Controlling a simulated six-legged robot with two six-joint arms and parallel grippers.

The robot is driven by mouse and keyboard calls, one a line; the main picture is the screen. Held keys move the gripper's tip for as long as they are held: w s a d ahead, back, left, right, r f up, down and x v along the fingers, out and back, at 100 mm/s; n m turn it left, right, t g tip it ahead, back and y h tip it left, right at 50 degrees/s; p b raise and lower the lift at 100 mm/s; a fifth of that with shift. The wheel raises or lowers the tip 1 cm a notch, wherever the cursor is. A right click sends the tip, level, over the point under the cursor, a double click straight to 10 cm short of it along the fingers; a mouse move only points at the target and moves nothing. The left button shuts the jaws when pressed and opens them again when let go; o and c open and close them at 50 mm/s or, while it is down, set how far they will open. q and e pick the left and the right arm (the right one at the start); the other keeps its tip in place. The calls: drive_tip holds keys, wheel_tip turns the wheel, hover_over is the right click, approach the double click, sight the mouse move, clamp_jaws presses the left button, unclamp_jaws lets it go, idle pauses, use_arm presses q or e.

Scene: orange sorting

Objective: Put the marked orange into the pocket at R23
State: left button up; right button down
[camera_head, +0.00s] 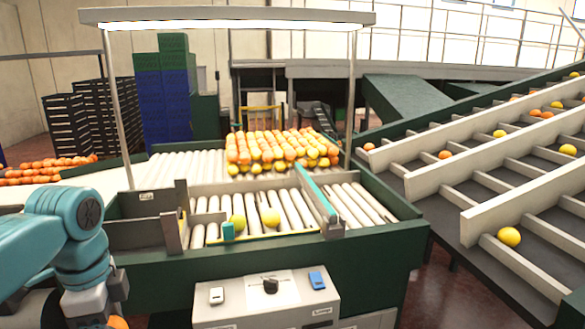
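My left gripper (92,312) hangs at the bottom left; its fingers are cut off by the picture's edge. An orange fruit (117,323) shows partly right beside it at the bottom edge; I cannot tell whether it is gripped. My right gripper is not in view. Two yellow fruits (270,217) lie on the near rollers. A pile of oranges and yellow fruits (280,148) sits behind them. No mark can be made out on any fruit. The sloped pocket rack (478,224) is at the right, with fruit in some pockets; no R23 label is legible.
A green-sided roller table (280,258) with a lamp frame (230,18) fills the middle. A control box (265,300) stands at its front. Dark crates (80,120) and blue and green crates (167,90) are stacked behind. More oranges (45,170) lie at the far left.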

use_arm(q)
drive_tip(key=w+d+f+n, duration=0.4)
drive_tip(key=d+f+n, duration=0.2)
drive_tip(key=f, duration=0.3)
drive_tip(key=w+d+f+n, duration=0.5)
drive_tip(key=d+f+n, duration=0.1)
drive_tip(key=f, duration=0.2)
drive_tip(key=s+f+n, duration=0.1)
drive_tip(key=s+f, duration=0.3)
drive_tip(key=shift+d+f, duration=0.15)
drive_tip(key=shift+f, duration=0.15)
